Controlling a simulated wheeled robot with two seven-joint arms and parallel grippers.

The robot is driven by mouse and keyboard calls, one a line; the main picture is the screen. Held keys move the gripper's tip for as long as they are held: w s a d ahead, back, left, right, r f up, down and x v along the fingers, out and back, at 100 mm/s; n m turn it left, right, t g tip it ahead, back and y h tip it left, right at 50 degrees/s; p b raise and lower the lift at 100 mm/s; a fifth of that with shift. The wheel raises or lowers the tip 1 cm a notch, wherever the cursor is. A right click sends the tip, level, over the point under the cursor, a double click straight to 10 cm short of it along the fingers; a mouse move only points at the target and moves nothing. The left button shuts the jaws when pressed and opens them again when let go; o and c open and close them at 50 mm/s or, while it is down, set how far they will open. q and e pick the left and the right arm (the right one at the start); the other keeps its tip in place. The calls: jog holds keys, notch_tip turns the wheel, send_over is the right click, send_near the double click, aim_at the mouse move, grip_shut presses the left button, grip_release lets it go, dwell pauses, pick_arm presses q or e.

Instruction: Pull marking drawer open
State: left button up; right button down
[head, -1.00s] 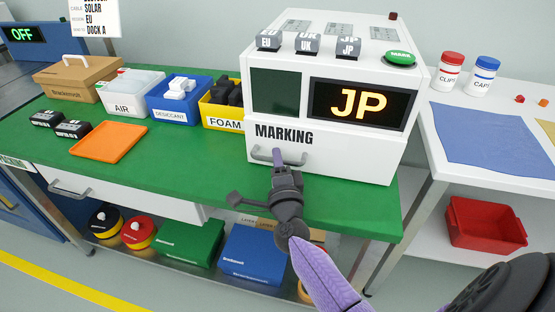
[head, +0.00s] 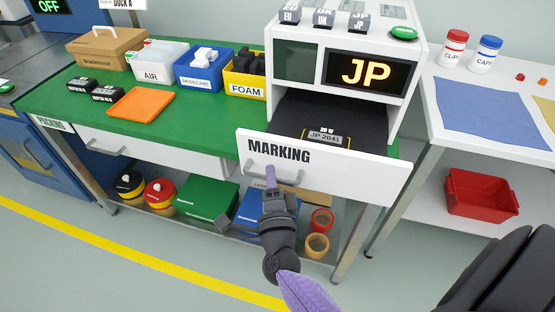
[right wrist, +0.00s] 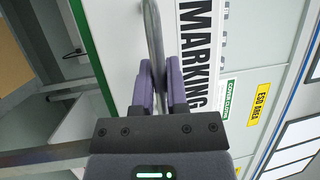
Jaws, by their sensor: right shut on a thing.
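The marking drawer (head: 335,168) is pulled out from the white marking machine (head: 290,64). Its front panel reads MARKING, and inside lies a dark item with a plate reading JP 2041 (head: 325,137). The grey drawer handle (head: 292,180) is on the left part of the panel. My right gripper (head: 271,180) is shut on the handle; in the right wrist view its fingers (right wrist: 160,85) sit on both sides of the handle bar (right wrist: 152,40). My left gripper is not in view.
The open drawer juts out past the front edge of the green bench (head: 195,135). A closed PACKING drawer (head: 150,150) is to the left. A red crate (head: 480,193) sits on the right table's lower shelf. The floor in front is clear.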

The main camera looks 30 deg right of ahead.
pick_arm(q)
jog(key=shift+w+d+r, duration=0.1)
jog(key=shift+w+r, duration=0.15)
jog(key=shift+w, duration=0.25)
pick_arm(e)
jog(key=shift+s+a, duration=1)
jog(key=shift+a, duration=0.1)
jog(key=c, duration=0.6)
grip_release()
jog(key=shift+c, duration=0.2)
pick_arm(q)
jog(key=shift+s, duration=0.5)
pick_arm(e)
jog(key=shift+f, duration=0.1)
